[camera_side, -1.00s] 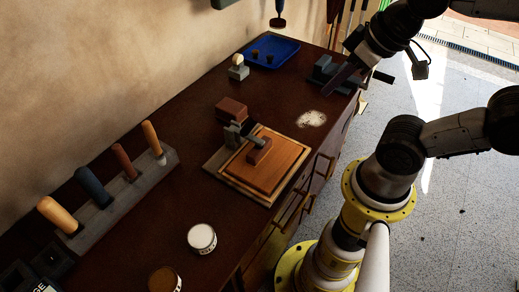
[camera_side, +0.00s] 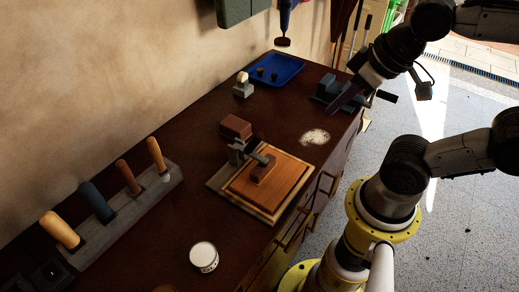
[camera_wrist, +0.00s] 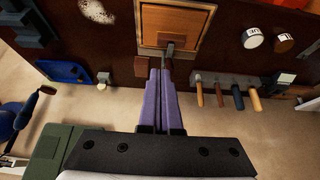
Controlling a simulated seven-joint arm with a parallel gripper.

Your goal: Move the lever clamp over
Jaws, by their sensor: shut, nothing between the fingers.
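The lever clamp (camera_side: 240,150) has a grey body and a brown block (camera_side: 235,127) at its back. Its grey arm reaches over the wooden board (camera_side: 287,180) to a small brown block (camera_side: 263,169). In the wrist view, the clamp (camera_wrist: 170,48) shows at the board's edge, just beyond the fingertips in the picture and partly hidden by them. My gripper (camera_side: 334,110) has purple fingers and is above the far right of the bench, in front of a blue-grey vise, well apart from the clamp. In the wrist view my gripper (camera_wrist: 160,71) is shut and empty.
The vise (camera_side: 328,88) stands behind my gripper, close to it in the picture. A blue tray (camera_side: 290,66) lies at the back. A tool rack (camera_side: 128,205) with several handles and a white jar (camera_side: 204,256) are at the left and front.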

